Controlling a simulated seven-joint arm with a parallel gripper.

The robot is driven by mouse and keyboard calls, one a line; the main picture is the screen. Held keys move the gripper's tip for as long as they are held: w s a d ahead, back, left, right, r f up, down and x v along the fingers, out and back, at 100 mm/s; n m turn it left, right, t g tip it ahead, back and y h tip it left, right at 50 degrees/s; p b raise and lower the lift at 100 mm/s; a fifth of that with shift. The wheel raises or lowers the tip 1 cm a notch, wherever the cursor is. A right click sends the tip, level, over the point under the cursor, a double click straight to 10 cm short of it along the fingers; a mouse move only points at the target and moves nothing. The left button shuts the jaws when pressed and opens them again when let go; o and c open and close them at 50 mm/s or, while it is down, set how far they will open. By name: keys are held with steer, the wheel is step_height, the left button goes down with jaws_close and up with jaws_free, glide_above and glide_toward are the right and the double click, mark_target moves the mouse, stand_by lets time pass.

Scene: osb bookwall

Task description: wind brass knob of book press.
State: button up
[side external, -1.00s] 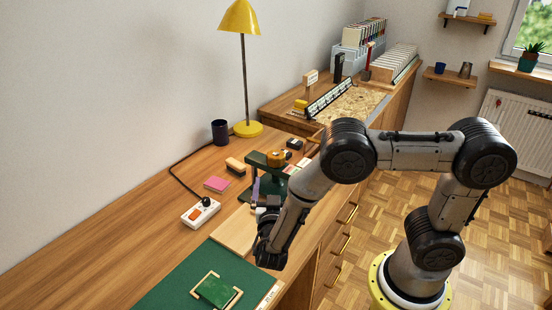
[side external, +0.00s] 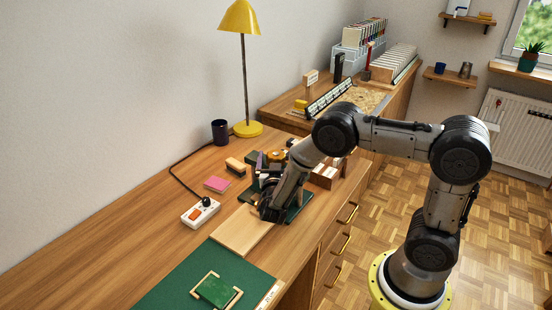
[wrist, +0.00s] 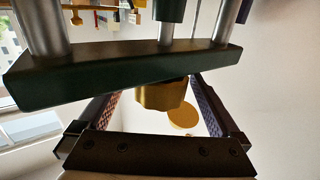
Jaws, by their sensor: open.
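The book press is dark green, with a crossbar (wrist: 120,75) and light metal columns in the wrist view. Its brass knob (wrist: 162,94) sits against the crossbar, between my two fingers in that view. In the side view the knob (side external: 276,156) shows at the top of the press, and the green base (side external: 296,212) shows beside my wrist. My gripper (side external: 268,163) is open at the press, its fingers either side of the knob. I cannot tell whether they touch it. My arm hides much of the press.
A wooden board (side external: 240,232) and a green mat (side external: 180,280) lie in front. A power strip (side external: 201,212), pink pad (side external: 217,184), brush (side external: 235,165), dark cup (side external: 220,132) and yellow lamp (side external: 247,129) stand to the left. A wooden rack (side external: 328,175) stands just right of the press.

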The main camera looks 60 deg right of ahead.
steer(key=c, duration=1.4)
steer(key=shift+o, duration=0.2)
steer(key=shift+m+g+h, duration=0.3)
steer(key=shift+g, duration=0.1)
steer(key=m+g+h, duration=0.1)
steer(key=m+g, duration=0.1)
steer(key=g, duration=0.2)
steer(key=m+g+h, duration=0.1)
steer(key=m+g, duration=0.2)
steer(key=g, duration=0.1)
steer(key=m+g, duration=0.3)
steer(key=g, duration=0.2)
steer(key=shift+m, duration=0.4)
steer(key=shift+m+g+y, duration=0.9)
steer(key=shift+m+g, duration=0.5)
steer(key=shift+g, duration=0.8)
steer(key=shift+s+g, duration=0.1)
steer(key=shift+g, duration=0.2)
